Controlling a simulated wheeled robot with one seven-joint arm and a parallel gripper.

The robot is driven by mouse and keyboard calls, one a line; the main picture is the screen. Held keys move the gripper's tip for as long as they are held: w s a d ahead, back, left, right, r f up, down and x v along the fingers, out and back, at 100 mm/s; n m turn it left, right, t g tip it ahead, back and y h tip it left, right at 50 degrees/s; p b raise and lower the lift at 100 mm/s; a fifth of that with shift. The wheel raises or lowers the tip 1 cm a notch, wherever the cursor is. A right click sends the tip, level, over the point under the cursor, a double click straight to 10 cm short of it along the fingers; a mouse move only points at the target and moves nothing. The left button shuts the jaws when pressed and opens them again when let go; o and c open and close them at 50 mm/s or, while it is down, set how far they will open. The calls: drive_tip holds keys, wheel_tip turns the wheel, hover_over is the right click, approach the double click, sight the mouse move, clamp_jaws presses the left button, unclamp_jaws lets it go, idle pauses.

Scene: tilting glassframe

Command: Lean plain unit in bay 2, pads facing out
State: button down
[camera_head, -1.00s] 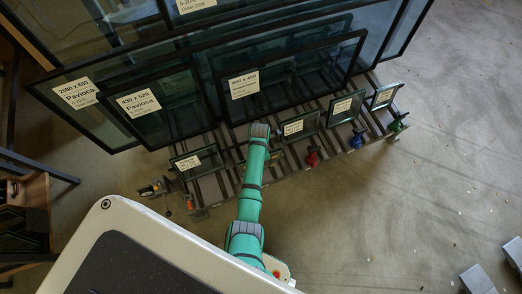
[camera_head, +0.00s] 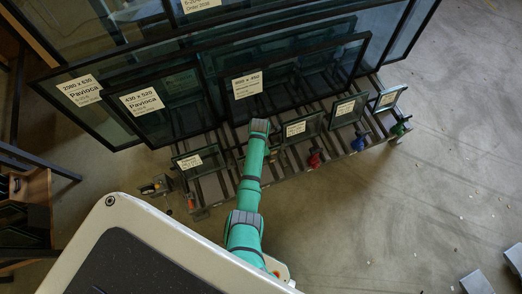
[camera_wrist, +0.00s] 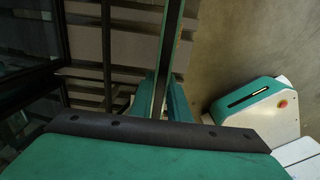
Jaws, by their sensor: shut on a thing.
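In the wrist view my gripper (camera_wrist: 168,108) is shut on a thin glass unit (camera_wrist: 176,40), seen edge-on with a dark edge and pale side lines. Its label and pads cannot be made out. In the head view my arm's end (camera_head: 259,127) is over the rack's front, between two small labelled panes, and hides the gripper and held unit. Small framed panes lean along the front of the rack (camera_head: 232,186): one at left (camera_head: 209,163), one right of my arm (camera_head: 296,139), and two farther right (camera_head: 341,118) (camera_head: 383,105). I cannot tell which bay is 2.
Large dark-framed panes with labels, such as the 430 x 520 one (camera_head: 165,118), lean behind. Red (camera_head: 314,160), blue (camera_head: 358,143) and green (camera_head: 401,127) clamp-like parts stand at the rack's front edge. A wooden cabinet (camera_head: 35,190) is at left. The floor at right is mostly free.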

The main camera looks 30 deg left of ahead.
drive_tip(key=w+a+f, duration=0.3)
drive_tip(key=w+a, duration=0.1)
drive_tip(key=a, duration=0.1)
drive_tip(key=shift+w+a+f, duration=0.2)
drive_tip(key=shift+w, duration=0.2)
idle(0.4)
idle(0.5)
drive_tip(key=shift+f, duration=0.55)
idle(0.7)
drive_tip(key=c, duration=1.6)
unclamp_jaws()
drive_tip(key=shift+f, duration=0.1)
